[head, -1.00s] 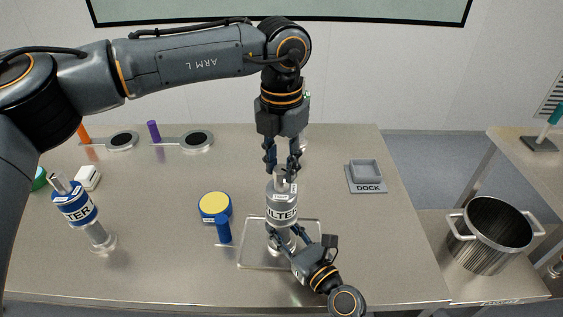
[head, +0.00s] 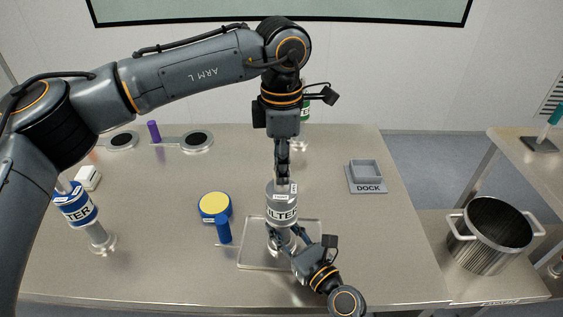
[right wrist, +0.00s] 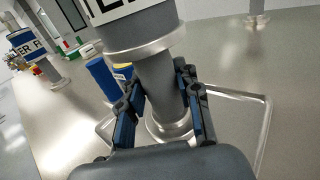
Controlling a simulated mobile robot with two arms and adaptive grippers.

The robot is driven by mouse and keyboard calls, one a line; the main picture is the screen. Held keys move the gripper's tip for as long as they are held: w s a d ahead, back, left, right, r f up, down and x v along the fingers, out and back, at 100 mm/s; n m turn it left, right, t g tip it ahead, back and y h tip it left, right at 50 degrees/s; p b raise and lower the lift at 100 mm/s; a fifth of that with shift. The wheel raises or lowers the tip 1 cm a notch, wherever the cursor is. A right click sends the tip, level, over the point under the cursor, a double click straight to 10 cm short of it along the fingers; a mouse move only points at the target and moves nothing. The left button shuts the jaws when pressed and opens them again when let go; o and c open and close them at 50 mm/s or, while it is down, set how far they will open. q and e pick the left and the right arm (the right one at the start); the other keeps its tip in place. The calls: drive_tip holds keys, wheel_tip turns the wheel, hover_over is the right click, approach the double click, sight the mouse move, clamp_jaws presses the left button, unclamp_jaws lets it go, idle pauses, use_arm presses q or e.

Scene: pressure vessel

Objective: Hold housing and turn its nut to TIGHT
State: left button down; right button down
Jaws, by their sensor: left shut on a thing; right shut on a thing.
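My left gripper (head: 282,180) points straight down from above and is shut on the nut at the housing's top. The fingers mostly hide the nut, and I cannot read its setting.
A blue-banded filter (head: 77,207) stands at the left. A yellow-topped blue tool (head: 215,208) lies close left of the held housing. A grey dock (head: 366,176) is at the right, and a steel pot (head: 490,234) stands beyond the table's right edge.

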use_arm(q)
drive_tip(key=shift+m, duration=0.8)
drive_tip(key=c, duration=1)
unclamp_jaws()
drive_tip(key=shift+r, duration=0.1)
wheel_tip(320, 180, up, 12)
drive_tip(key=shift+f, duration=0.1)
